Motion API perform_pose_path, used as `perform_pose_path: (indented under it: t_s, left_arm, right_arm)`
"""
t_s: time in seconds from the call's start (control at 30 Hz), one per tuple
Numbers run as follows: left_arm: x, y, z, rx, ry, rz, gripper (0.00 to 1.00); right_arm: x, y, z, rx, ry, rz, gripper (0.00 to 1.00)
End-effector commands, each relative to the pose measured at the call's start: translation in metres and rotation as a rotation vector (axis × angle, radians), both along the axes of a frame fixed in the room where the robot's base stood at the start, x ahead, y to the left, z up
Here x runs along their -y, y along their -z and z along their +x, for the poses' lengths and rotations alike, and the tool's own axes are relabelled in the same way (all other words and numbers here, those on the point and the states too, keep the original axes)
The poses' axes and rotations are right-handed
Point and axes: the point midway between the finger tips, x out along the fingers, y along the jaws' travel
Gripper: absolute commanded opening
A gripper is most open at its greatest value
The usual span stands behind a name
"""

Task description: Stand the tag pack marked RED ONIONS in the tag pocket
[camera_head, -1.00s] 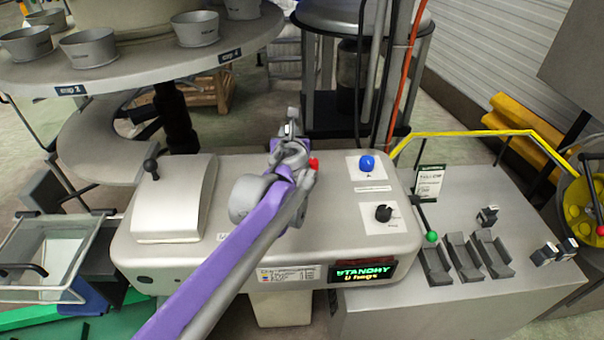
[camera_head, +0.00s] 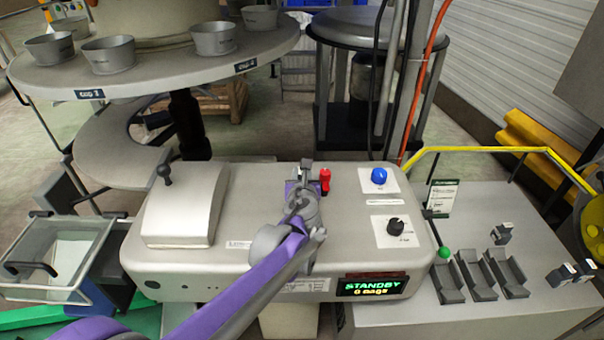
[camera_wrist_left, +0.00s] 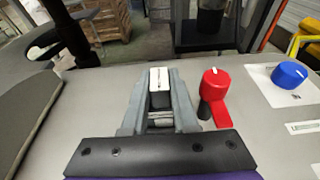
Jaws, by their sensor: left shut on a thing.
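My left gripper (camera_head: 304,172) is over the rear of the machine's top, left of a red knob (camera_head: 325,181). In the left wrist view its fingers (camera_wrist_left: 159,100) are shut on a small pack with a pale top and dark side (camera_wrist_left: 160,77); no marking on it is readable. The red knob (camera_wrist_left: 215,84) stands just right of the fingers there. More small dark-and-white packs (camera_head: 503,232) (camera_head: 560,274) lie on the right-hand bench, too small to read. I cannot make out which part is the tag pocket; the gripper may hide it. My right gripper is not in view.
A blue knob (camera_head: 379,176) and a black knob (camera_head: 395,225) are on the machine's top. Three grey cradles (camera_head: 475,275), a green-tipped lever (camera_head: 443,252) and a sign card (camera_head: 441,197) stand at right. A round table with cups (camera_head: 150,80) is behind left.

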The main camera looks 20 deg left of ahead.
Motion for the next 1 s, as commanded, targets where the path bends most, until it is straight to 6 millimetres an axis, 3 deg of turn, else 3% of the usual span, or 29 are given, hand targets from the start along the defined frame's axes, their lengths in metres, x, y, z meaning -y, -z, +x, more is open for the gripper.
perform_pose_path:
  t_s: [0.1,0.13,0.3,0.67,1.0]
  left_arm:
    - [0.000,0.004,0.000,0.000,0.000,0.000,0.00]
    - [0.000,0.003,0.000,0.000,0.000,0.000,0.30]
    - [0.000,0.003,0.000,0.000,0.000,0.000,0.57]
    - [0.001,-0.002,-0.002,0.000,0.001,0.000,0.57]
    - [0.018,-0.020,-0.062,0.000,0.003,0.000,0.57]
  right_arm:
    - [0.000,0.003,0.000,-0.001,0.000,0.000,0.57]
    - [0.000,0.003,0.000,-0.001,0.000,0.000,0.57]
    - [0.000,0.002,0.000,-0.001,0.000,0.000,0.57]
    - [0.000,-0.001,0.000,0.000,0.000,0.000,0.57]
    - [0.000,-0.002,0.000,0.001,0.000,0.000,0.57]
